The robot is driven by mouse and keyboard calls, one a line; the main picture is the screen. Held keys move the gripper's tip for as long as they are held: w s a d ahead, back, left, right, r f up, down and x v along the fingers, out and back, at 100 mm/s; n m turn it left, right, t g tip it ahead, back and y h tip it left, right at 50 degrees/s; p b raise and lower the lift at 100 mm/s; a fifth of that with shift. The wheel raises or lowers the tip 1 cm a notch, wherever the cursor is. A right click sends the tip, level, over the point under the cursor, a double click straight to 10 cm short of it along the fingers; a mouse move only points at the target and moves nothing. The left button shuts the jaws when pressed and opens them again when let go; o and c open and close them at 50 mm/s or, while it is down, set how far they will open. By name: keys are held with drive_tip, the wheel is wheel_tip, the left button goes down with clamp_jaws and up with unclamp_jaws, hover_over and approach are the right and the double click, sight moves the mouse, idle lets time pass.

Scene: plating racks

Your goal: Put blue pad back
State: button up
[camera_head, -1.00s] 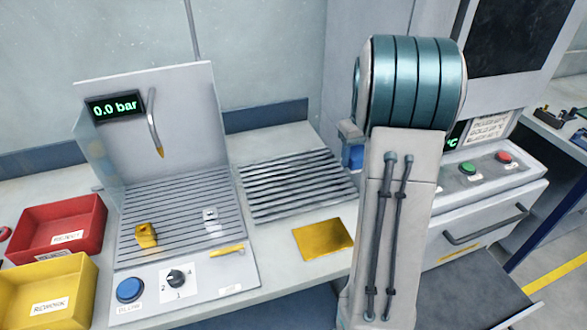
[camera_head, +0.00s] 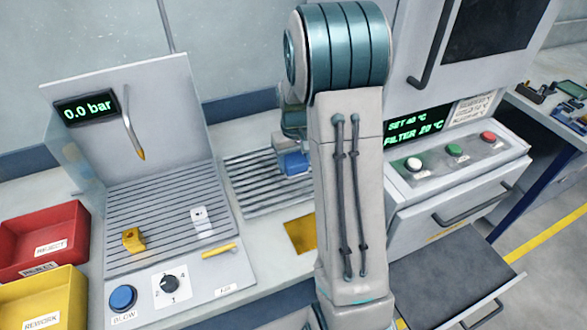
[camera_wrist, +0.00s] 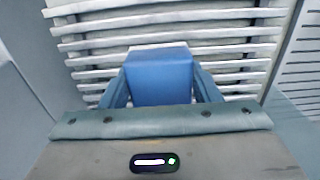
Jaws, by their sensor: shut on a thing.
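The blue pad (camera_wrist: 160,78) sits between the two fingers of my gripper (camera_wrist: 160,92) in the wrist view, with the slatted grey rack (camera_wrist: 240,50) behind it. The blue pad also shows in the head view (camera_head: 293,163), just left of my arm and in front of the slatted rack (camera_head: 240,178). My gripper is shut on the pad. My arm hides most of the gripper and the right part of the rack in the head view. I cannot tell whether the pad touches the slats.
A blow station with a grooved bed (camera_head: 165,225) stands left of the rack, holding a yellow block (camera_head: 133,240) and a small white piece (camera_head: 200,217). A gold plate (camera_head: 301,234) lies in front of the rack. Red (camera_head: 40,240) and yellow (camera_head: 45,300) bins stand at left.

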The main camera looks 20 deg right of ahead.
sight(294, 172)
drive_tip(key=shift+f+p, duration=0.5)
drive_tip(key=shift+f, duration=1.5)
drive_tip(key=shift+f, duration=0.1)
drive_tip(key=o, duration=1)
drive_tip(key=shift+c, duration=0.2)
